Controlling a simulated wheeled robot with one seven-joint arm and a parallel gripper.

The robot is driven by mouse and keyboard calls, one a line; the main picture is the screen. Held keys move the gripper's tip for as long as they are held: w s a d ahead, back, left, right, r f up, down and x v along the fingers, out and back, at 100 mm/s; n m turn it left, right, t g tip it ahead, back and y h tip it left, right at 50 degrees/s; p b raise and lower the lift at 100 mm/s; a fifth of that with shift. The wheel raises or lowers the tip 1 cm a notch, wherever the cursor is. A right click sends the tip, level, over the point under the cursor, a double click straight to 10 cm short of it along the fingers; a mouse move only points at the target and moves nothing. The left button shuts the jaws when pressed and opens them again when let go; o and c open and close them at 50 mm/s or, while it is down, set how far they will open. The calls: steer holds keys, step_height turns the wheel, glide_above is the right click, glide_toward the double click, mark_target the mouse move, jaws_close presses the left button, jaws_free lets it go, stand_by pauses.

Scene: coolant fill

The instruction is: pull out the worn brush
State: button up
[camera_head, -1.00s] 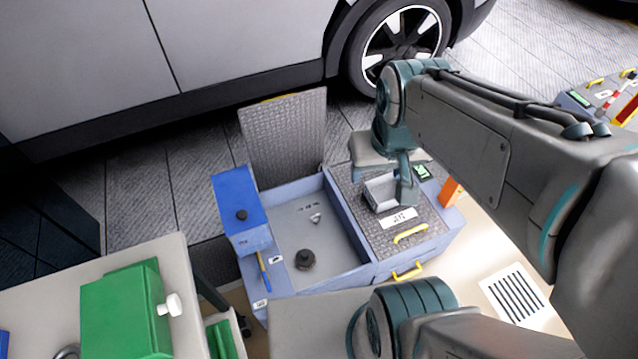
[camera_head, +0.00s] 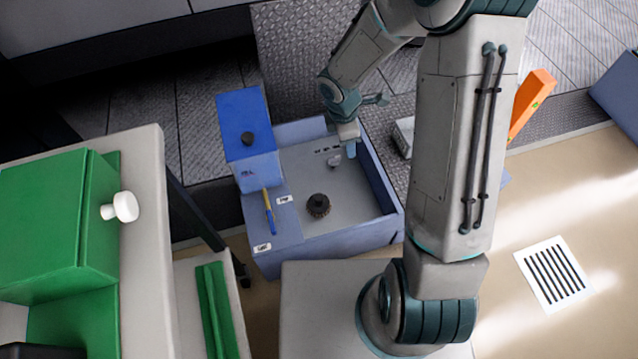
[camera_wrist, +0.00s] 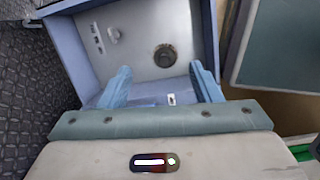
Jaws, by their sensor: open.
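The worn brush appears to be the dark round piece with a ridged rim (camera_head: 318,205) on the grey floor of the open blue box (camera_head: 350,236). The wrist view also shows this dark round piece (camera_wrist: 165,56), beyond the fingertips and roughly between them. My gripper (camera_head: 350,150) is over the back right part of the box, behind and to the right of the dark piece. In the wrist view its two blue fingers (camera_wrist: 164,84) are spread apart with nothing between them. My gripper and the dark piece are apart.
A small grey fitting (camera_head: 334,162) sits farther back in the box. A blue container with a black knob (camera_head: 248,139) and a blue-yellow tool (camera_head: 268,212) are on the box's left side. A green cabinet (camera_head: 60,225) stands at left. An orange block (camera_head: 531,105) is at right.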

mark_target(318, 197)
steer(key=a+f+n+b, duration=0.2)
steer(key=f+b, duration=0.2)
steer(key=f, duration=0.7)
steer(key=a+f+n+y+b, duration=0.1)
steer(key=f+b, duration=0.3)
steer(key=f, duration=0.7)
steer(key=a+f+n+g+b, duration=0.1)
steer(key=a+f+n+b, duration=0.2)
steer(key=f, duration=0.8)
steer(key=shift+w+a+f+n+y+b, duration=0.2)
steer(key=shift+a+f+n+y+b, duration=0.15)
steer(key=shift+a+b, duration=0.3)
steer(key=shift+r, duration=0.1)
steer(key=c, duration=1.1)
steer(key=shift+o, duration=1)
steer(key=shift+r+p, duration=0.35)
steer(key=shift+r+p, duration=3)
steer(key=shift+r, duration=0.45)
